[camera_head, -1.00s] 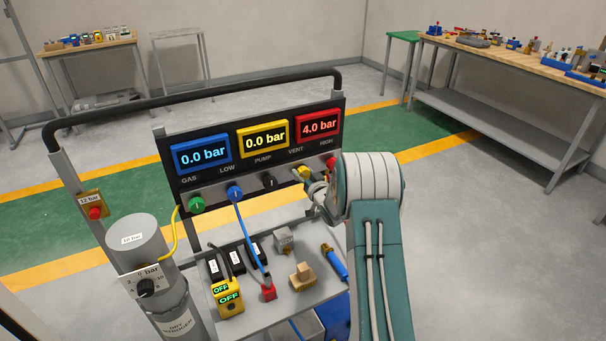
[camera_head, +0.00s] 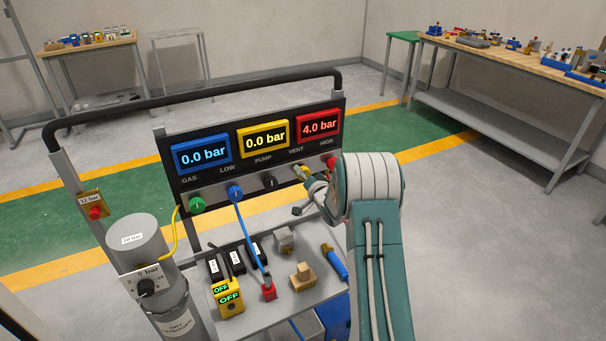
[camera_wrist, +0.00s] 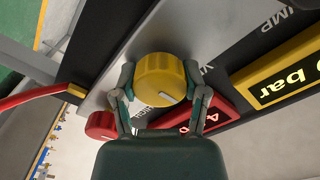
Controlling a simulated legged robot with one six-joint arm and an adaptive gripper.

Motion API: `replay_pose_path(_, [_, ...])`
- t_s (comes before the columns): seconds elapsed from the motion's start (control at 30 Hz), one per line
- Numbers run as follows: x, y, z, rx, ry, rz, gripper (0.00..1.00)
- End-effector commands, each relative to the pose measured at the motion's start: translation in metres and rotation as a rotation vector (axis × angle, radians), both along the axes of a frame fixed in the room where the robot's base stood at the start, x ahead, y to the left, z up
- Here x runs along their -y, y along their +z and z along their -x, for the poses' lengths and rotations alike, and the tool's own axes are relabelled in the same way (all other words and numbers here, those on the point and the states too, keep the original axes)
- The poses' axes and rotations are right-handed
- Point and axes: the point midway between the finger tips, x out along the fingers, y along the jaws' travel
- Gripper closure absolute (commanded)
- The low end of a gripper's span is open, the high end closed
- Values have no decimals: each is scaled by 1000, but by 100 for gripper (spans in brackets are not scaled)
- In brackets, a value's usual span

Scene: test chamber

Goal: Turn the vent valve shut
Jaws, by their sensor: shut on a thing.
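The vent valve is a yellow ribbed knob (camera_wrist: 158,80) with a pale pointer mark, on the panel under the VENT label. In the wrist view my gripper (camera_wrist: 159,88) has one finger on each side of the knob and is shut on it. In the head view my gripper (camera_head: 306,186) reaches the panel from the right, and only a sliver of the yellow knob (camera_head: 299,170) shows beside it. The displays read 0.0 bar on blue (camera_head: 203,153), 0.0 bar on yellow (camera_head: 263,136) and 4.0 bar on red (camera_head: 319,123).
Left of the vent knob are a black pump knob (camera_head: 269,182), a blue knob (camera_head: 235,193) and a green gas knob (camera_head: 197,204). A red knob (camera_wrist: 101,124) is close beside my gripper. A blue hose (camera_head: 250,240) hangs down to the shelf.

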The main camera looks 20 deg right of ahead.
Motion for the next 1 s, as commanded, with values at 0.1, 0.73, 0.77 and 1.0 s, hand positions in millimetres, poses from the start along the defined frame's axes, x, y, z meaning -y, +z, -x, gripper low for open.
replay_pose_path(0.1, [1,0,0,-1,-2,-9,90])
replay_pose_path(0.73, [1,0,0,0,-1,-8,8])
replay_pose_path(0.77, [1,0,0,0,-1,-8,8])
replay_pose_path(1.0, [1,0,6,0,-1,-8,8])
